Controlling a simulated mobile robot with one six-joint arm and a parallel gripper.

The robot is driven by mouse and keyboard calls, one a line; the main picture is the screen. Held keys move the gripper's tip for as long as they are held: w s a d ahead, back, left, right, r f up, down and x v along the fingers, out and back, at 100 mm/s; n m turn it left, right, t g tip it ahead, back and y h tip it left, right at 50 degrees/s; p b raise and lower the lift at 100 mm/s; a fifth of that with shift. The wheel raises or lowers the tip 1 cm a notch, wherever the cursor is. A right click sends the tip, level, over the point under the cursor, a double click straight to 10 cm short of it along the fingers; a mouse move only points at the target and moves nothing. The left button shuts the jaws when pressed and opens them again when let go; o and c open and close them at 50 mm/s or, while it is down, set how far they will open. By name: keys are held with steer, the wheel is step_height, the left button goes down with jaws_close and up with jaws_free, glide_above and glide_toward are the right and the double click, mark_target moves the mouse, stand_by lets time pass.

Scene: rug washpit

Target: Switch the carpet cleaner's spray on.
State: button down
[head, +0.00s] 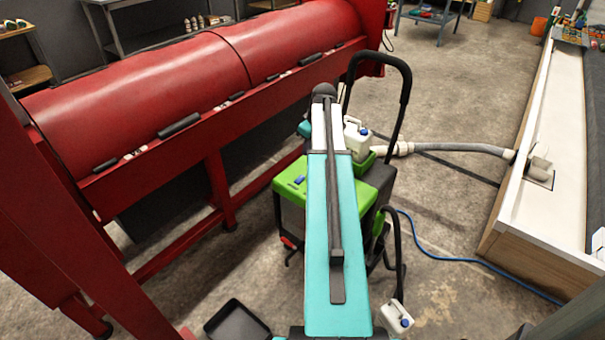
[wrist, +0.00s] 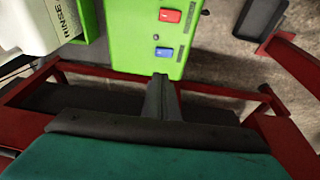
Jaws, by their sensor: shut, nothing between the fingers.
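The carpet cleaner (head: 291,195) stands in the middle of the head view, green and black with a tall black handle. Its green panel (wrist: 120,40) fills the upper middle of the wrist view. A red rocker switch (wrist: 169,16) and, below it in the picture, a blue rocker switch (wrist: 164,53) sit on this panel, with small knobs beside them. The blue switch also shows in the head view (head: 299,180). I cannot read which switch is the spray. My gripper (wrist: 160,77) is shut and empty, its tip just below the blue switch in the picture; I cannot tell whether it touches the panel. My arm hides it in the head view.
A white jug marked RINSE (wrist: 28,22) stands beside the panel. A red drum machine (head: 150,90) runs along the left. A grey hose (head: 450,147) leads to a white-walled pit (head: 550,140) at right. A black tray (head: 237,321) lies on the floor. Open concrete lies behind.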

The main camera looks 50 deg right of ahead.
mark_target(300, 177)
steer(key=shift+f, duration=0.1)
stand_by(0.3)
steer(key=x, duration=0.9)
steer(key=s+x, duration=0.1)
steer(key=x, duration=0.3)
steer(key=shift+d+f+b, duration=0.3)
steer(key=shift+f, duration=0.2)
steer(key=shift+w, duration=0.15)
